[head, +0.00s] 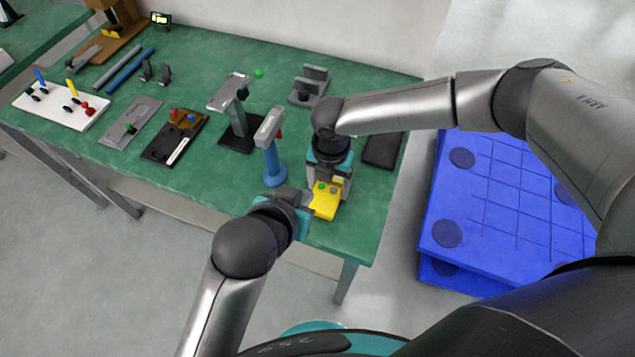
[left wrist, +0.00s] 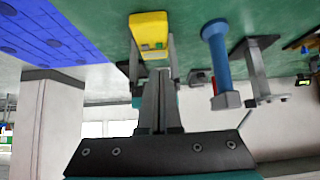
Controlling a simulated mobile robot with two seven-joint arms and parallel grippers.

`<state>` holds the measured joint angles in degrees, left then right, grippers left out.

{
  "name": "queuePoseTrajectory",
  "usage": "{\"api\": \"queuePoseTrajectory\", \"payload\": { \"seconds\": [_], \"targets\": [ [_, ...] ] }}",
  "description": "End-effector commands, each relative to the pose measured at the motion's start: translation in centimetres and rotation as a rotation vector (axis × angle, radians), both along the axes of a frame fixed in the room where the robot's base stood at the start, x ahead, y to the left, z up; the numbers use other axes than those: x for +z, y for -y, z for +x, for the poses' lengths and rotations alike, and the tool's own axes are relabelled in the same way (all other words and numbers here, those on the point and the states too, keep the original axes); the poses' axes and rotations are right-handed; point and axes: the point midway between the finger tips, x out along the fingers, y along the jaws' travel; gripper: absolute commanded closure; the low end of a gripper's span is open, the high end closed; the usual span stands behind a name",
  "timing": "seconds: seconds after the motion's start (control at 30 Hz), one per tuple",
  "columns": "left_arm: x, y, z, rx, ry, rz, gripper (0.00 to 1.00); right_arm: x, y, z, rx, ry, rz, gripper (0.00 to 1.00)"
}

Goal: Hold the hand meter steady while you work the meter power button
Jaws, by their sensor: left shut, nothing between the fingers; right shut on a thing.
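The yellow hand meter (head: 324,207) is at the front right of the green table, and it also shows at the top of the left wrist view (left wrist: 149,24). Small buttons, one green (head: 321,186), sit at its end nearer my right gripper (head: 327,178). My right gripper is shut on the meter, with a finger along each side. My left gripper (head: 309,200) is shut and empty, its tips close beside the meter. In the left wrist view its closed fingers (left wrist: 158,82) point toward the meter's button end. I cannot tell whether the tips touch it.
A blue post with a grey head (head: 272,160) stands just left of the meter. A grey stand (head: 240,120) is behind it, and a dark flat pad (head: 382,150) lies to the right. Panels with levers (head: 62,105) fill the left side. A blue platform (head: 500,200) is beyond the table's right edge.

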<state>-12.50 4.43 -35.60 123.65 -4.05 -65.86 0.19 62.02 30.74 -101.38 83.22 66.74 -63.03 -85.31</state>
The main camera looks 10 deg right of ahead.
Motion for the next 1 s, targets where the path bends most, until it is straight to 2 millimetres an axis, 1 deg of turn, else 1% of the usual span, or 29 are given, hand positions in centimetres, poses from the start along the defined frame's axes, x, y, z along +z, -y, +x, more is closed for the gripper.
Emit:
{"api": "queuePoseTrajectory", "payload": {
  "seconds": [0.17,0.7,0.9,1.0],
  "targets": [
    [-0.5,0.2,0.4,0.001,-0.001,0.002,1.00,0.0,0.0,0.0,0.000,0.001,0.001,0.88],
    [-5.3,2.9,4.4,0.001,-0.002,0.001,1.00,0.0,0.0,0.0,0.000,0.001,0.001,0.88],
    [-6.5,3.6,5.5,0.002,0.000,0.001,1.00,0.0,0.0,0.0,0.000,0.001,0.001,0.88],
    [-6.9,3.8,5.8,0.001,0.000,0.000,1.00,0.0,0.0,0.0,0.000,0.001,0.001,0.88]
  ]
}}
